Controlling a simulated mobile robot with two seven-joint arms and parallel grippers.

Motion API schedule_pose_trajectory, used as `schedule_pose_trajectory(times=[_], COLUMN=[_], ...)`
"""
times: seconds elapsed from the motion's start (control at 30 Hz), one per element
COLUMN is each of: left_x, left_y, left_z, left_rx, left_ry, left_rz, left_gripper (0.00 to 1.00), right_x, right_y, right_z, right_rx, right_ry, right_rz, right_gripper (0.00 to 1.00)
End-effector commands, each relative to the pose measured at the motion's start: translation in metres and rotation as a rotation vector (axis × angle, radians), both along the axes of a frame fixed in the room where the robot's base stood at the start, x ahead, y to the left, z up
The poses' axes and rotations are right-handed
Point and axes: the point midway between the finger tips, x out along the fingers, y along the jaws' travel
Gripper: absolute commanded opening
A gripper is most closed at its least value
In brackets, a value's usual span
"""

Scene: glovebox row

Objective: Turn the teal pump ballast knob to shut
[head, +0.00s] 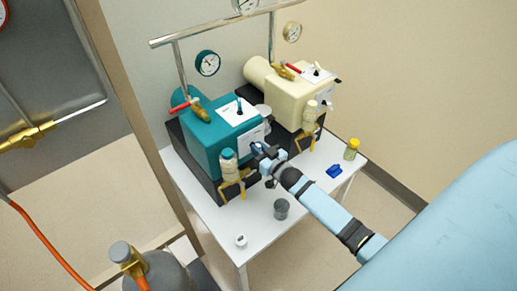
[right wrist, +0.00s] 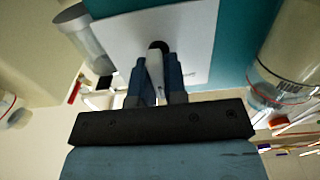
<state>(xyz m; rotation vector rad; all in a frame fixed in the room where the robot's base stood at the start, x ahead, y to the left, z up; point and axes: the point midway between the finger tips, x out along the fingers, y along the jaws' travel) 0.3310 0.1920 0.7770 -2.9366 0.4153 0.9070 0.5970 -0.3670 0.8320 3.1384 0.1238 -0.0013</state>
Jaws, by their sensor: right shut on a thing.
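The teal pump (head: 208,150) stands on the white table, and its teal side also shows in the right wrist view (right wrist: 234,40). A white label plate (right wrist: 195,40) is on the face before my right gripper. The ballast knob (right wrist: 155,62) shows there as a pale lever with a black part at its far end. My right gripper (head: 258,149) is at this face in the head view. In the right wrist view its two fingers (right wrist: 156,78) are shut on the knob, one on each side. The knob is hidden in the head view. My left gripper is not in view.
A cream pump (head: 292,90) stands behind the teal one. Bottles in yellow holders (head: 230,170) stand close to my right gripper. A grey cup (head: 281,209), a blue item (head: 334,171) and a yellow-capped jar (head: 351,149) are on the white table (head: 215,222).

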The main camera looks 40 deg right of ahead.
Motion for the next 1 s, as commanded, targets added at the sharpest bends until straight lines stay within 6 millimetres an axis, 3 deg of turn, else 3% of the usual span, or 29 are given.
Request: schedule_pose_trajectory(times=[0.27, 1.0], left_x=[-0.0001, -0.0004], left_y=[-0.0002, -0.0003], left_z=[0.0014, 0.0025], left_rx=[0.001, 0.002], left_ry=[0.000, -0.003], left_rz=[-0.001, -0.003], left_gripper=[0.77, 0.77], right_x=[-0.0002, -0.0002], right_y=[0.0009, 0.0034], right_z=[0.0002, -0.0006], right_rx=[-0.070, -0.498], right_ry=[-0.006, -0.041], right_rz=[0.000, -0.001], right_gripper=[0.00, 0.00])
